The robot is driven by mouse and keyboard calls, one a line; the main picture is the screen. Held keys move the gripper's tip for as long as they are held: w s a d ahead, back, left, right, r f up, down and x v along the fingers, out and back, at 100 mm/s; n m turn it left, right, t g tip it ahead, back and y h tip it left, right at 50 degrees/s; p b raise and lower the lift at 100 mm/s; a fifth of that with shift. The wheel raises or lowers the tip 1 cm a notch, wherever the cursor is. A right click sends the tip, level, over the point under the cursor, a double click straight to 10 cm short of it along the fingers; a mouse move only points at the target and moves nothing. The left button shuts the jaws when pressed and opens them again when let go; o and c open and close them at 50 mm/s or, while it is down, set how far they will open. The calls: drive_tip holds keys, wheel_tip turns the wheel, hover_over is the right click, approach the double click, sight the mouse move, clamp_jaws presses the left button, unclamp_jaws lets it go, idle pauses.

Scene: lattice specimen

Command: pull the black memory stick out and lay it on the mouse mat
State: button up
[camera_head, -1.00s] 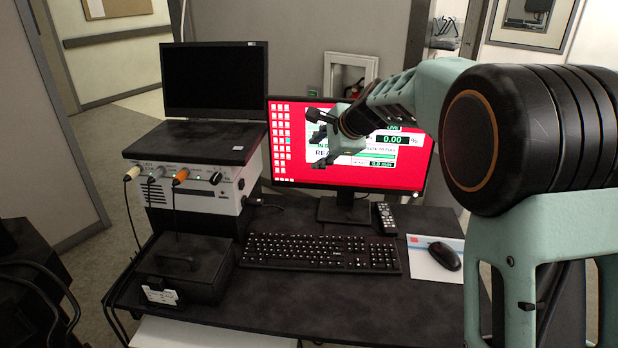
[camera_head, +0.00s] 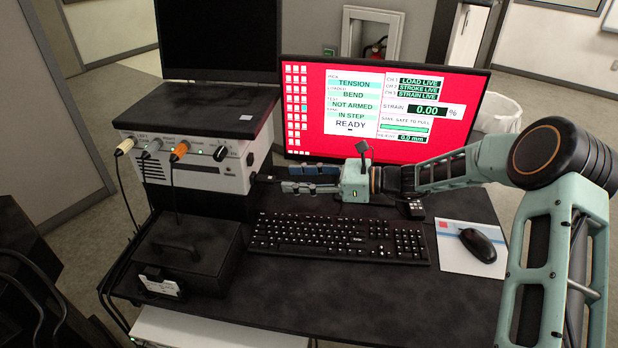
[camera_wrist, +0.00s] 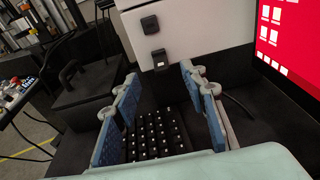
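The black memory stick (camera_wrist: 160,62) sticks out of the side of the white instrument box (camera_wrist: 185,30) in the wrist view, with a small pale patch on its end. In the head view it is small and dark beside the box's right side, hard to make out. My gripper (camera_head: 288,179) is open and empty, pointing left at that side above the keyboard's back edge. In the wrist view the fingers (camera_wrist: 160,80) are spread to either side of the stick's line, and the stick lies just beyond the tips, apparently untouched. The mouse mat (camera_head: 448,258) is right of the keyboard.
A black mouse (camera_head: 478,245) sits on the mat's right part; the left and front are bare. The keyboard (camera_head: 340,237) lies below my gripper. The monitor (camera_head: 300,140) stands close behind it. A remote (camera_head: 411,209) lies by my wrist. A black case (camera_head: 190,250) stands front left.

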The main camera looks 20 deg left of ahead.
sight(272, 177)
drive_tip(key=a, duration=0.5)
drive_tip(key=a+f, duration=0.1)
drive_tip(key=a, duration=0.1)
drive_tip(key=shift+s+a+f, duration=0.1)
drive_tip(key=shift+s+a, duration=0.05)
drive_tip(key=shift+s, duration=0.2)
drive_tip(key=shift+c, duration=0.2)
clamp_jaws()
